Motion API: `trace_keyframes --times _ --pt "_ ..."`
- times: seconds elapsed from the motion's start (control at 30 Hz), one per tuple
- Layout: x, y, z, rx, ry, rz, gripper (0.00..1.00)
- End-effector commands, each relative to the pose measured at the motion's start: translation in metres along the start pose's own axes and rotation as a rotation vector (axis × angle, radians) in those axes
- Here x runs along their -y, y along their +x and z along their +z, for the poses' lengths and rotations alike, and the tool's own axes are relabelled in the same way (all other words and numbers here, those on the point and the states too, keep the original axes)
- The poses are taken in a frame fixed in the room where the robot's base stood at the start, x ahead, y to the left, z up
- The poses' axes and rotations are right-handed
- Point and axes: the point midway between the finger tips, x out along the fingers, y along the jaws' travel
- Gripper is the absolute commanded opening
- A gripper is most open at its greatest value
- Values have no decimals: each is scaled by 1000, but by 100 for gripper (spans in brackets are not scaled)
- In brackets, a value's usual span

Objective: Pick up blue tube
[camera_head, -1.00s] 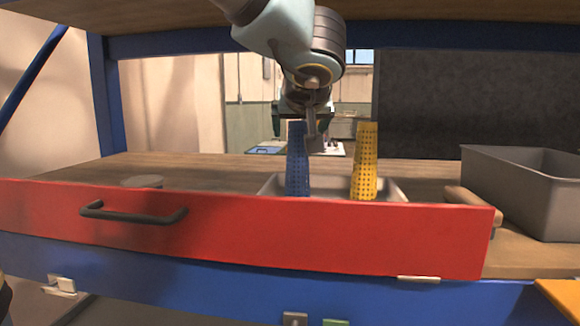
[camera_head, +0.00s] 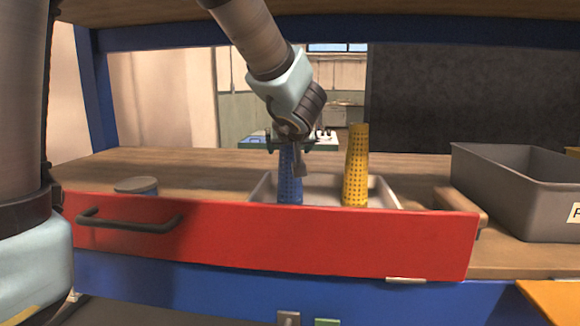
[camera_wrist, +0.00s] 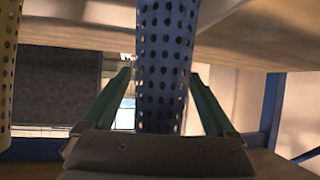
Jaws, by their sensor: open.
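The blue perforated tube (camera_head: 290,178) stands upright in a shallow metal tray (camera_head: 385,193) behind the red drawer front. My gripper (camera_head: 288,143) is at the tube's upper part in the head view. In the wrist view, the blue tube (camera_wrist: 166,60) rises between the two green fingers of my gripper (camera_wrist: 160,85). The fingers are open, with a gap visible on each side of the tube. The tube's lower end is hidden behind the drawer front.
A yellow perforated tube (camera_head: 356,165) stands to the right in the same tray. The red drawer front (camera_head: 280,240) with a black handle (camera_head: 130,221) stands before the tray. A grey bin (camera_head: 515,190) is at the right.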

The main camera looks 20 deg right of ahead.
Motion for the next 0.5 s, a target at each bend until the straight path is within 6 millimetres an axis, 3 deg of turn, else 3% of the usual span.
trace_keyframes --times 0.2,0.5 --pt "0 0 0 0 -1 1 89" --pt "0 0 0 0 -1 1 55"
